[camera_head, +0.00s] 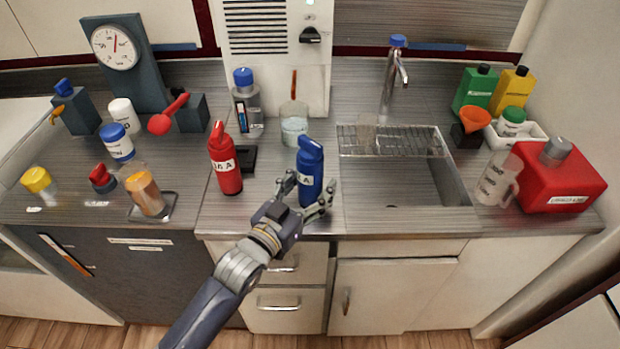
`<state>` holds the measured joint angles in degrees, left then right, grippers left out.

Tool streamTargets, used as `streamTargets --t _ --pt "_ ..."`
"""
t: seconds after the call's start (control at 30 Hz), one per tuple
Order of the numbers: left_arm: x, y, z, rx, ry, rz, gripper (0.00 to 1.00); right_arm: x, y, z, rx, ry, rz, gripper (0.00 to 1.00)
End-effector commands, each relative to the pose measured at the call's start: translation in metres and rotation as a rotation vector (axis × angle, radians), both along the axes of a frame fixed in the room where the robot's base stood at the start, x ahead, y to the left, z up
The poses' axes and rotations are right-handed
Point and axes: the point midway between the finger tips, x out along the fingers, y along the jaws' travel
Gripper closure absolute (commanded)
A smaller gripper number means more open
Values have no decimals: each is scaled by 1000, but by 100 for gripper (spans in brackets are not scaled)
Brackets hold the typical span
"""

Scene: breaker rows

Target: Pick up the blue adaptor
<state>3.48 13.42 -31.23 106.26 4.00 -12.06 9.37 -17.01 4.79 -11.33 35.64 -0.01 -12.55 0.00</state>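The blue adaptor (310,172), a blue bottle-like piece with a white label ending in "A", stands upright on the counter just left of the sink. My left gripper (309,188) reaches in from below with its fingers spread, one on each side of the adaptor's lower part. The fingers look open, with a gap to the adaptor; whether either one touches it is hard to tell. The adaptor's base is partly hidden by the gripper. My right gripper is not in view.
A similar red bottle (225,160) stands to the left, beside a small black pad (245,158). A glass beaker (294,125) is close behind the adaptor. The sink (410,185) is to the right. A grey bottle (248,108) stands farther back.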

Motion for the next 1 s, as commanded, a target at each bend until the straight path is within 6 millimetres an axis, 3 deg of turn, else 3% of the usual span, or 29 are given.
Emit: streamTargets --t 0.03,0.2,0.57,0.87,1.0 --pt "0 0 0 0 0 0 58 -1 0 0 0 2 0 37" --pt "0 0 0 0 0 0 96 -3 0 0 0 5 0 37" --pt "0 0 5 -2 -5 0 96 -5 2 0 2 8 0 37" --pt "0 0 40 -4 -9 -1 96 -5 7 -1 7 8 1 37" --pt "-29 0 38 -4 0 -1 96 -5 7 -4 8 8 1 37"
